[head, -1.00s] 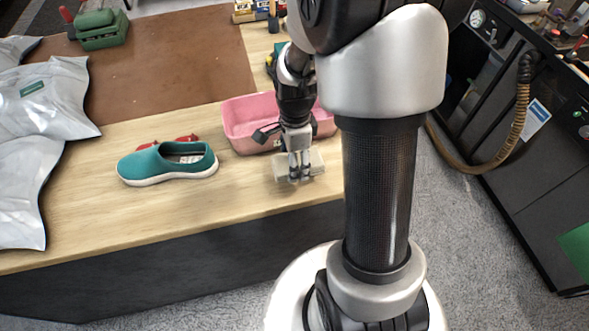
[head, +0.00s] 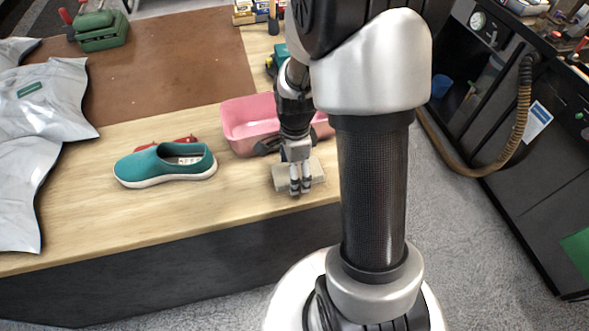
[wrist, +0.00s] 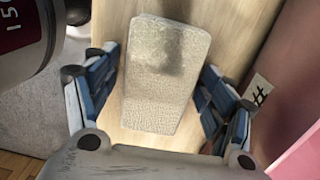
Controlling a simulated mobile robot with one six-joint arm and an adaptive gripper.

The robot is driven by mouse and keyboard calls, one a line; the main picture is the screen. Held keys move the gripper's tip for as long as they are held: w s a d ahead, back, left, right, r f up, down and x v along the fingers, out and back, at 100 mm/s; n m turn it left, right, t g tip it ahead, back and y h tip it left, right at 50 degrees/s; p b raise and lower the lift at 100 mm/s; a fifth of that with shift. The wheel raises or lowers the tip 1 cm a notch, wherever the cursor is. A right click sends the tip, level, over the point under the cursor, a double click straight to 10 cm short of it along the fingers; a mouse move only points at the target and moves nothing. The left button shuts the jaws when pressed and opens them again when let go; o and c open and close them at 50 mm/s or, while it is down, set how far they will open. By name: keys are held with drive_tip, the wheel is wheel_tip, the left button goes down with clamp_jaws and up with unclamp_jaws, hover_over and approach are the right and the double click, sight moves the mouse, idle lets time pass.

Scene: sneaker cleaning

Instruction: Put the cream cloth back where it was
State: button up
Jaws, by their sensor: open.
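The cream cloth (head: 282,180) is a thick, folded, block-like pad at the front right of the wooden table, in front of the pink bin. My gripper (head: 300,190) points down at it, its fingers overlapping the cloth in the head view. In the wrist view, the cloth (wrist: 162,75) lies lengthwise between the spread fingers of my gripper (wrist: 158,68), with gaps showing on both sides. The cloth appears to lie on the wood; any small height above it is hard to tell.
A pink bin (head: 248,122) stands right behind the cloth, partly hidden by my arm. A teal shoe (head: 160,164) sits to the left, with something red behind it. Grey bags (head: 45,95) lie at the far left. The table's front edge is close to the cloth.

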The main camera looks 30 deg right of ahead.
drive_tip(key=shift+r, duration=0.1)
wheel_tip(320, 180, up, 12)
drive_tip(key=p, duration=0.4)
drive_tip(key=s+a+r+n+t, duration=0.2)
drive_tip(key=s+a+r+n, duration=0.3)
drive_tip(key=n, duration=0.5)
drive_tip(key=s+a+r+n+t, duration=0.3)
drive_tip(key=s+a+r+n, duration=0.1)
drive_tip(key=s+r+n, duration=0.5)
drive_tip(key=shift+a+r+n, duration=0.35)
drive_tip(key=shift+a+n, duration=0.05)
drive_tip(key=shift+n, duration=0.7)
drive_tip(key=shift+o, duration=0.5)
drive_tip(key=shift+w, duration=0.1)
